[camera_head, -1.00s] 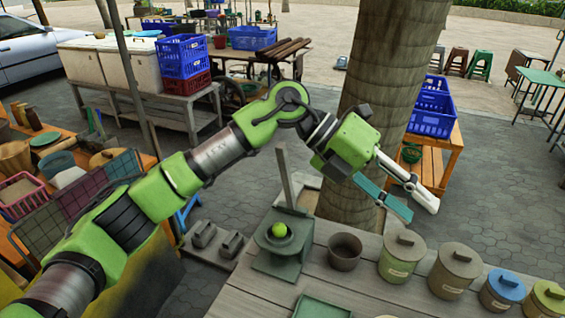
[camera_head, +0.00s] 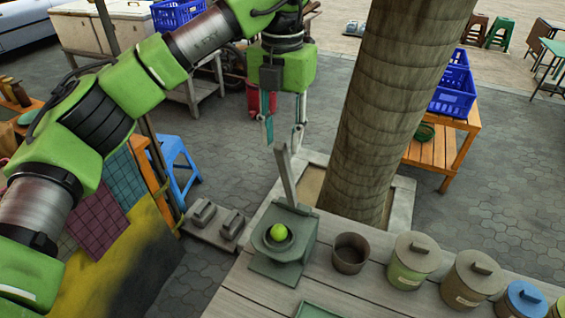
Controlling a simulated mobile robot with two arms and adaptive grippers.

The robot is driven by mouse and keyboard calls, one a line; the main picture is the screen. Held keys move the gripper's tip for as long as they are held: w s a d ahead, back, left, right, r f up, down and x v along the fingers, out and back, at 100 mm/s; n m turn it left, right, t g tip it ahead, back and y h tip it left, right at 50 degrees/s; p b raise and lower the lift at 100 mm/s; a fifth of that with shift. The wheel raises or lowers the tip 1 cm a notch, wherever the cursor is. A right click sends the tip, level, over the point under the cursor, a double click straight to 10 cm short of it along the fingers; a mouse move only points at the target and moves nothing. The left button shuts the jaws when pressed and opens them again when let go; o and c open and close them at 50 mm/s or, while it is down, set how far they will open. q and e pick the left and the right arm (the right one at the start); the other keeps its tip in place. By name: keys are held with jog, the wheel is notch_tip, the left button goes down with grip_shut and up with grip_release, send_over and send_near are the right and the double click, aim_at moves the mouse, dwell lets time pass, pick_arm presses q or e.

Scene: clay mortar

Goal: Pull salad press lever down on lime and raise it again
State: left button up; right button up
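The grey-green salad press (camera_head: 277,268) stands on the wooden table, with its lever (camera_head: 286,172) raised and leaning slightly left. The green lime (camera_head: 278,232) sits in the press's round bowl. My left gripper (camera_head: 283,138) points downward just above the lever's top end. Its two fingers are spread apart, one to the left and one to the right of the lever tip in the picture; I cannot tell whether the tip is between them in depth. The gripper holds nothing. My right gripper is not in view.
A dark empty pot (camera_head: 350,254) stands right of the press. Lidded jars (camera_head: 412,260) line the table further right. A green tray (camera_head: 320,311) lies at the front. Behind stands a thick tree trunk (camera_head: 393,120). Grey weights (camera_head: 216,222) sit to the left.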

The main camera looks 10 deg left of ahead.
aim_at(282, 168)
pick_arm(q)
notch_tip(282, 168, down, 8)
jog(key=shift+w+r+p, duration=0.15)
jog(key=shift+r+p, duration=0.1)
jog(key=shift+p, duration=0.8)
jog(key=shift+f, duration=0.65)
grip_shut()
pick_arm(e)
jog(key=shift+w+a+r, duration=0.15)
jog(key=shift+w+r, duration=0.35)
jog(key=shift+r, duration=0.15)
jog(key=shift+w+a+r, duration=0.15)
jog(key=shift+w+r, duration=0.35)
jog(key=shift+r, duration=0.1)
